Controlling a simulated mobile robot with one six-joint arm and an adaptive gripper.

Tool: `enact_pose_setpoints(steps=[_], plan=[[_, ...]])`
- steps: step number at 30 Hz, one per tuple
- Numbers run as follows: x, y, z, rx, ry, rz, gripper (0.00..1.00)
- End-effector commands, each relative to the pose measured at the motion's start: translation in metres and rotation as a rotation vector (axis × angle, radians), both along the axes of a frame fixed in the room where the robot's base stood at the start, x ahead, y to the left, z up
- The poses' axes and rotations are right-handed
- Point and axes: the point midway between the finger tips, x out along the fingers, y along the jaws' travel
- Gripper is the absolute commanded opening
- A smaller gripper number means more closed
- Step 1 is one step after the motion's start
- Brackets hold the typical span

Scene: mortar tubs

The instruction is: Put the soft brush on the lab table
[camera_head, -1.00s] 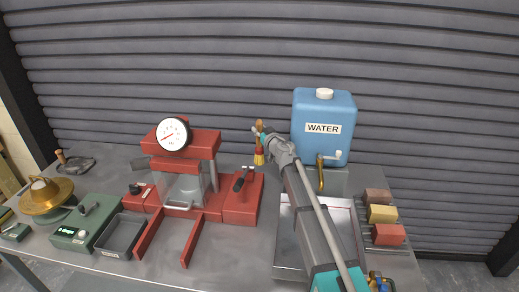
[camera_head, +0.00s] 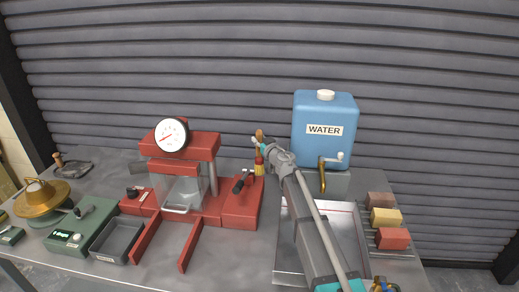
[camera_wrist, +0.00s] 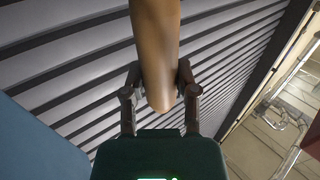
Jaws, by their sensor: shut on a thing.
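The soft brush (camera_head: 259,167) has a brown wooden handle, a red band and yellow bristles. It hangs upright, bristles down, in my gripper (camera_head: 257,142). In the wrist view my gripper (camera_wrist: 160,88) is shut on the brown handle (camera_wrist: 157,45), one finger on each side. The brush shows behind the red press's right-hand block, its bristle tips close to that block; I cannot tell whether they touch. The lab table (camera_head: 90,182) is a grey metal top under all the equipment.
A red press with a gauge (camera_head: 180,150) stands left of the brush. Coloured blocks (camera_head: 385,217) sit on a rack at right. A green scale (camera_head: 70,238) and a grey bin (camera_head: 120,238) are at left.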

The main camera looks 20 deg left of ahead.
Motion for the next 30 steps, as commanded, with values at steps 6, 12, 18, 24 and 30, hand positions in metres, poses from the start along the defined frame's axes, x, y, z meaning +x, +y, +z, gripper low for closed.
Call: enact_pose_setpoints(steps=[6, 12, 18, 24, 30], plan=[[0.0, 0.0, -0.023, 0.0, 0.0, 0.0, 0.0], [0.001, -0.001, -0.028, 0.0, 0.0, -0.001, 0.0], [0.001, -0.001, -0.027, 0.0, 0.0, -0.001, 0.0], [0.001, -0.001, -0.029, 0.0, 0.0, -0.001, 0.0], [0.001, -0.001, -0.03, 0.0, 0.0, -0.001, 0.61]])
